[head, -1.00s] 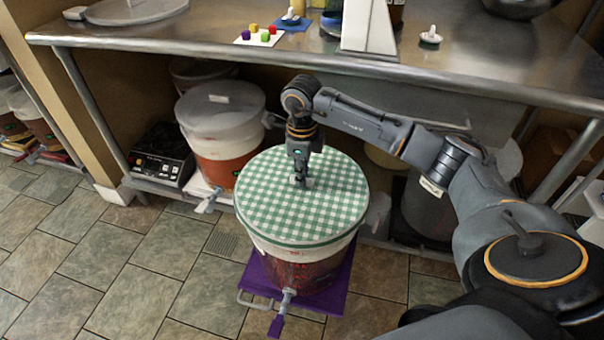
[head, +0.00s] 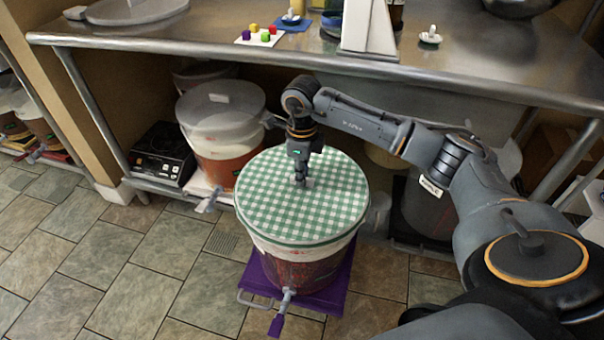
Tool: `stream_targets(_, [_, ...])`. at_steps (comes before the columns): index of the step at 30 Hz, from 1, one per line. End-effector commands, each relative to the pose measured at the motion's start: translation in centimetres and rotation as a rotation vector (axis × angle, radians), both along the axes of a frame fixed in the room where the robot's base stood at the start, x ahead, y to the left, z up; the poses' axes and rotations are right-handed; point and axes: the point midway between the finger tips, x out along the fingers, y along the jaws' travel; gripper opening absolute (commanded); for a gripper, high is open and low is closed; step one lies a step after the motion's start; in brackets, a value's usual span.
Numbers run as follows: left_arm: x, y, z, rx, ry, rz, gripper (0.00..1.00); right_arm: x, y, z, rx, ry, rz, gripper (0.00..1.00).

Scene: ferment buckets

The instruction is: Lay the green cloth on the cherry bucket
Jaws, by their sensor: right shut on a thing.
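The green and white checked cloth (head: 285,215) lies flat over the top of a round bucket (head: 300,268). The bucket holds dark red contents and stands on a purple base (head: 330,300), with a spigot (head: 288,295) at its front. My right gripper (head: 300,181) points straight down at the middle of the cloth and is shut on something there. Its fingertips are small, and what they grip looks like a small grey piece at the cloth's centre. My left gripper is not in view.
A steel table (head: 290,55) runs above and behind the bucket. Under it stand another lidded bucket (head: 222,150) and a black hotplate (head: 163,153). Tiled floor (head: 120,270) is clear at front left.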

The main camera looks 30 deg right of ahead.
Motion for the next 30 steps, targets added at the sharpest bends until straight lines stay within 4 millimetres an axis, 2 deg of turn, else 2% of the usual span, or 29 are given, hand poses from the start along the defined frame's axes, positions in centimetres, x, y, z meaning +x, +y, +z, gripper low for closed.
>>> stream_targets(30, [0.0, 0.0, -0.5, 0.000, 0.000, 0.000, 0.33, 0.0, 0.0, -1.0, 0.001, -0.001, 0.000, 0.00])
